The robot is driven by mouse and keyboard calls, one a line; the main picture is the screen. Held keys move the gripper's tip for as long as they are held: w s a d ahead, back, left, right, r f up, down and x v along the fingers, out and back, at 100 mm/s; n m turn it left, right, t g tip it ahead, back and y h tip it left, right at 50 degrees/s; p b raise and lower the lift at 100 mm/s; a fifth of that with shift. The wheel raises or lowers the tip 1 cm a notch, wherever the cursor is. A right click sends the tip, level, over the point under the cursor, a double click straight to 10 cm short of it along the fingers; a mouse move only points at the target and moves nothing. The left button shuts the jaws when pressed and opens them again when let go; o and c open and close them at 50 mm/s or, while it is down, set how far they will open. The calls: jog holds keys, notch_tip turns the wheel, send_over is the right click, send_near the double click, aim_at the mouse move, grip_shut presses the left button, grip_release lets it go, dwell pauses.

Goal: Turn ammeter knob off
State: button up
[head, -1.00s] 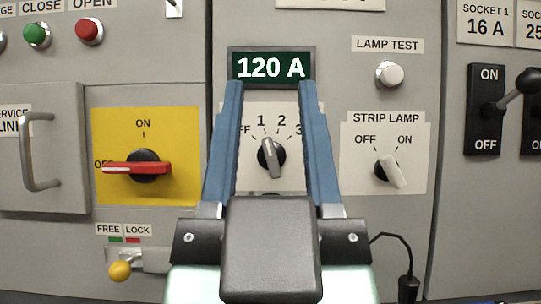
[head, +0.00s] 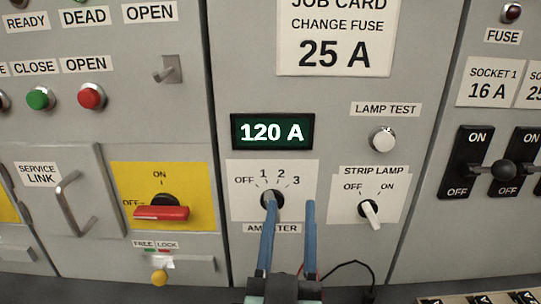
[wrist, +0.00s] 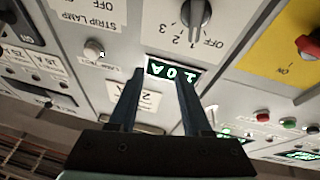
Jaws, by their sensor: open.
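The ammeter knob (head: 272,197) is a dark round knob with a grey lever on a white plate (head: 240,207) marked OFF, 1, 2, 3. My gripper (head: 291,203) is open and empty, with two blue fingers pointing at the panel. In the head view the left finger overlaps the knob's lower part and the right finger is right of it. In the wrist view the panel appears upside down; the knob (wrist: 195,12) lies beyond the fingertips (wrist: 162,74), apart from them. The display (head: 272,132) above reads 120 A.
The strip lamp knob (head: 369,212) and the lamp test button (head: 383,139) are to the right. A red handle (head: 162,213) on a yellow plate is to the left, beside the service link door handle (head: 70,203). Black socket switches (head: 474,162) are further right.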

jog(key=s+a+f+n+g+y+p, duration=0.35)
jog(key=s+p, duration=0.35)
jog(key=p, duration=1.1)
jog(key=w+p, duration=0.3)
jog(key=w, duration=1)
jog(key=shift+w+d+h, duration=0.15)
jog(key=shift+d+h, duration=0.2)
jog(key=shift+d, duration=0.1)
jog(key=shift+g, duration=0.25)
grip_shut()
